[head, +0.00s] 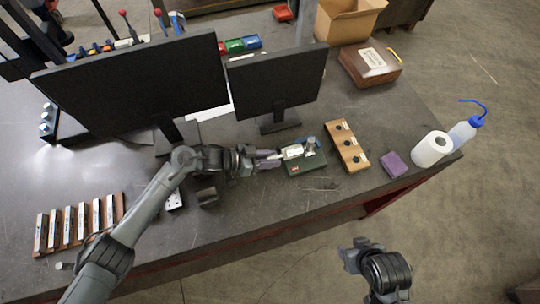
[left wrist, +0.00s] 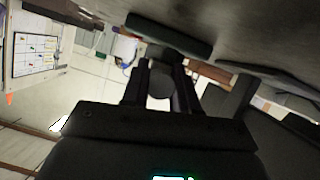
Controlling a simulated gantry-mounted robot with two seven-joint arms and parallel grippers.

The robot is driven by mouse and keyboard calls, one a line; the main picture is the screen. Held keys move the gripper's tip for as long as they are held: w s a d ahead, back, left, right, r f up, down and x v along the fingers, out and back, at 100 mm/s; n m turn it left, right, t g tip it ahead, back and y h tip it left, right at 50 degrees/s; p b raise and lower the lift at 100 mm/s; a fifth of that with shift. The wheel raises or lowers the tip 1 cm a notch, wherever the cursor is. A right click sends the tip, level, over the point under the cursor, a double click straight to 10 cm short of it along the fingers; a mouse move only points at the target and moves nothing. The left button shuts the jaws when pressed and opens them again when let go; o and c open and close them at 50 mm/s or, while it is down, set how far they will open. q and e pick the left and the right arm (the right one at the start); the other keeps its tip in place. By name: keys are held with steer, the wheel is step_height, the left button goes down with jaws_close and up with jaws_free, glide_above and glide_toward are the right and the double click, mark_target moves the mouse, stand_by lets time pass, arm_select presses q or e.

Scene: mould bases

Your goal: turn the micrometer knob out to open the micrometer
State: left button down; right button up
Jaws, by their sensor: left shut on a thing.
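The micrometer (head: 293,152) is a small pale instrument on a dark green base (head: 306,165) with a red mark, on the grey bench. My left gripper (head: 268,158) reaches it from the left and is shut on the knob at its left end. In the left wrist view my left gripper's dark fingers (left wrist: 161,92) stand either side of a dark rounded end, the knob (left wrist: 160,80). The scale is too small to read, so the opening cannot be told. My right gripper (head: 358,248) hangs empty in front of the bench, away from the micrometer; its finger gap is unclear.
A wooden block with black knobs (head: 347,147) stands just right of the micrometer. Beyond are a purple block (head: 395,164), a paper roll (head: 432,149) and a wash bottle (head: 464,132). Two monitors (head: 140,82) stand behind. The bench front is mostly clear.

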arm_select(q)
steer(key=shift+n+g+h, duration=0.4)
steer(key=shift+n+g, duration=0.5)
steer(key=shift+n, duration=0.4)
steer(key=c, duration=0.9)
jaws_free()
steer(key=shift+o, duration=0.2)
